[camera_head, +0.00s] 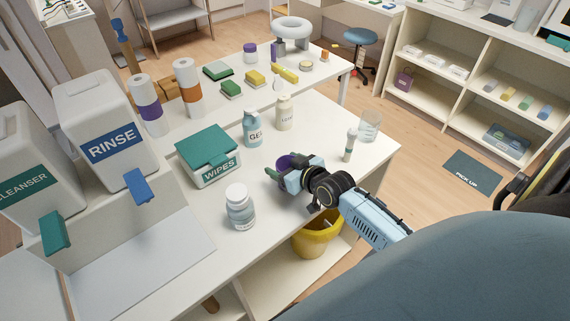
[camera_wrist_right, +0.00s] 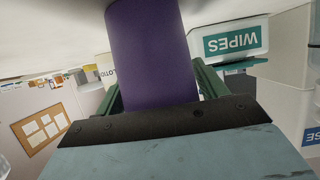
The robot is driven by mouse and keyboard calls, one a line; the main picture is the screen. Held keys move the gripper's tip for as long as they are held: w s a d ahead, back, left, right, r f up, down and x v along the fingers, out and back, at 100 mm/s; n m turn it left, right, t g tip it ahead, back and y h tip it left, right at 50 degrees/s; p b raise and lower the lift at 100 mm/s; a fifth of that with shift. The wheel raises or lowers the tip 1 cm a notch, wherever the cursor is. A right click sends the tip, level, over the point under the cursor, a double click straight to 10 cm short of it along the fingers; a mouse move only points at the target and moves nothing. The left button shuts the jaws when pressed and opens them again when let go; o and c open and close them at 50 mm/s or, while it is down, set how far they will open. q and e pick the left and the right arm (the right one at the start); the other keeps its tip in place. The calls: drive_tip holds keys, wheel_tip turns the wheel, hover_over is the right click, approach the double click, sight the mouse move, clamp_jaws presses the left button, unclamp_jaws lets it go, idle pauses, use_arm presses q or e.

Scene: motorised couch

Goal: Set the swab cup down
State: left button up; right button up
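The swab cup (camera_head: 286,161), a purple cylinder, is at the end of my right arm over the white table. In the right wrist view the purple cup (camera_wrist_right: 152,50) fills the space between the green fingers of my right gripper (camera_wrist_right: 155,85), which is shut on it. In the head view my right gripper (camera_head: 284,169) hides much of the cup. The cup's base is hidden, so I cannot tell whether it touches the table. My left gripper is not in view.
Left of the cup are a wipes box (camera_head: 208,156), a gel bottle (camera_head: 253,128) and a white-capped jar (camera_head: 240,207). A small bottle (camera_head: 350,145) and a clear cup (camera_head: 370,126) stand to its right. A yellow bucket (camera_head: 317,238) sits below the table's front edge.

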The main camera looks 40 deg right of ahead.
drive_tip(key=shift+o, duration=0.9)
drive_tip(key=shift+r, duration=0.25)
drive_tip(key=p+v, duration=0.1)
drive_tip(key=v, duration=1)
drive_tip(key=shift+s, duration=0.45)
